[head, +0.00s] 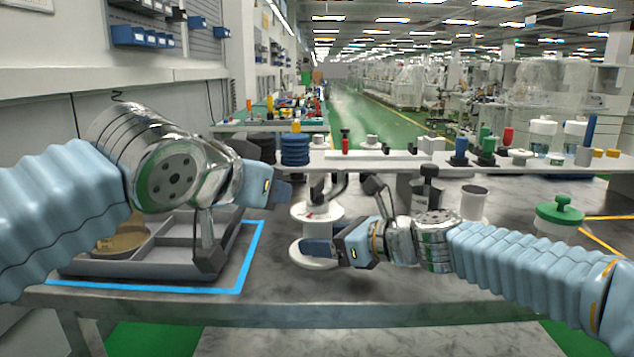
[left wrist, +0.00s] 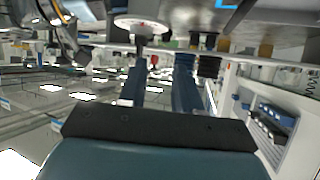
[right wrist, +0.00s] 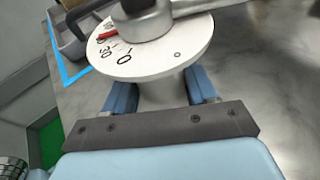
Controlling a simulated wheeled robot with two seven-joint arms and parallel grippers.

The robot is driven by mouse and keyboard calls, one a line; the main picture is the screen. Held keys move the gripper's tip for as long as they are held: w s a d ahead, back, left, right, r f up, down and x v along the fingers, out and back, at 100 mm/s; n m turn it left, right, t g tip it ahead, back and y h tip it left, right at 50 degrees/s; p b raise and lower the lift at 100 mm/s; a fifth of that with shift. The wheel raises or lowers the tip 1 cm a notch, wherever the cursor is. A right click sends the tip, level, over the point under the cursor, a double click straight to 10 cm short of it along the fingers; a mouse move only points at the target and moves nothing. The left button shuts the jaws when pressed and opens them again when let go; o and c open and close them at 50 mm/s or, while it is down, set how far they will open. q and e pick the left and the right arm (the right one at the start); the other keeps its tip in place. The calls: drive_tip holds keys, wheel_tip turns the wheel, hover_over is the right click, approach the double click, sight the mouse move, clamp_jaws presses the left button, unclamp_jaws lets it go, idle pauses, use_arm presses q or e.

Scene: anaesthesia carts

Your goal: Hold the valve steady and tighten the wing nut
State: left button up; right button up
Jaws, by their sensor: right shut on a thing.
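The valve (head: 318,213) is a white spool-shaped body upright on the marbled table. Its round top dial shows numbers and a red mark in the right wrist view (right wrist: 182,45). A grey metal wing nut (right wrist: 146,22) with arms sits on the dial; it shows dark in the head view (head: 326,187). My right gripper (head: 326,248) is shut on the valve's stem, below the dial, one finger on each side in the right wrist view (right wrist: 160,92). My left gripper (head: 277,191) is to the left of the wing nut and slightly apart from it. Its fingers are apart and empty in the left wrist view (left wrist: 158,80).
A grey divided tray (head: 165,266) lies on the left inside a blue outline, partly behind my left arm. A raised white shelf (head: 400,160) with bottles and fittings runs along the back. A green-topped container (head: 558,214) stands right. The front table edge is clear.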

sight(317, 182)
use_arm(q)
drive_tip(key=d+r, duration=0.2)
drive_tip(key=d, duration=0.2)
drive_tip(key=shift+n+t, duration=0.4)
drive_tip(key=x, duration=1)
drive_tip(key=shift+w+f, duration=0.2)
drive_tip(key=shift+w, duration=0.15)
clamp_jaws()
